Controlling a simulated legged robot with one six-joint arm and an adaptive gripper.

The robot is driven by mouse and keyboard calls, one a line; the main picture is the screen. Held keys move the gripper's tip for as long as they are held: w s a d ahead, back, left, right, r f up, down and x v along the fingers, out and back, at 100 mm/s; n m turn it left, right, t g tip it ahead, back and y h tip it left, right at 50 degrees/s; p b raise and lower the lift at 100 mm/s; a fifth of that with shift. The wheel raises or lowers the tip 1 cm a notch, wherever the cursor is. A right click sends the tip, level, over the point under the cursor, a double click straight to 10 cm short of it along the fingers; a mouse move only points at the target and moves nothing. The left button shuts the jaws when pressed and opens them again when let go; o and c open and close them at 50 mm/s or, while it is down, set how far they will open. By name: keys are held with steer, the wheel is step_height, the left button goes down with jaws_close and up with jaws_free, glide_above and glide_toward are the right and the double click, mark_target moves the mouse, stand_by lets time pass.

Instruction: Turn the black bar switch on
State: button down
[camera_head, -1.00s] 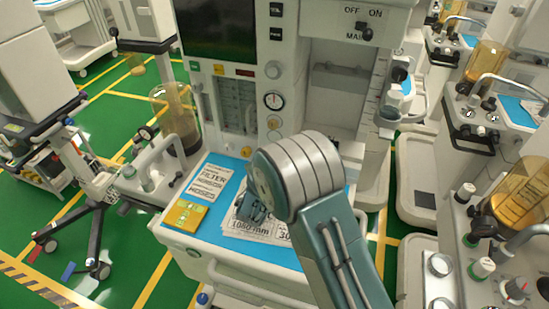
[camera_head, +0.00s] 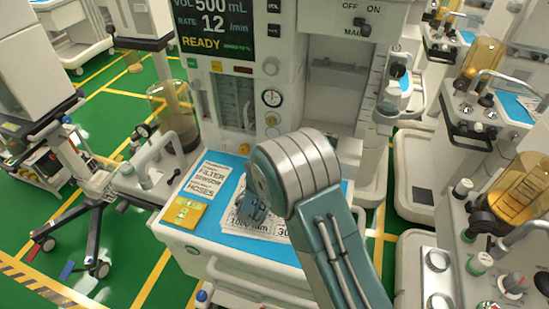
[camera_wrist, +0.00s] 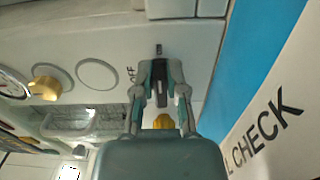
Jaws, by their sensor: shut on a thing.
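In the wrist view, the black bar switch (camera_wrist: 158,74) sits on a pale panel with "OFF" printed beside it. My gripper (camera_wrist: 160,92) is closed around the bar, one finger on each side, and partly hides it. In the head view, my arm covers the lower front of the machine, so this switch and my fingertips cannot be made out there. The machine's screen (camera_head: 215,27) is lit and reads VOL 500 mL, RATE 12 /min, READY.
Another black switch (camera_head: 363,28) marked MAIN is at the upper right of the machine. In the wrist view, a yellow knob (camera_wrist: 43,88) is on the left. Other carts stand at right.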

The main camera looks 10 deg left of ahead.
steer(key=shift+d+f, duration=0.15)
steer(key=shift+f, duration=0.1)
steer(key=c, duration=0.7)
jaws_free()
steer(key=shift+r, duration=0.1)
steer(key=shift+s, duration=0.15)
steer(key=s, duration=0.3)
steer(key=s+a, duration=0.1)
steer(key=s, duration=0.7)
steer(key=shift+s+a, duration=0.25)
steer(key=shift+a, duration=0.15)
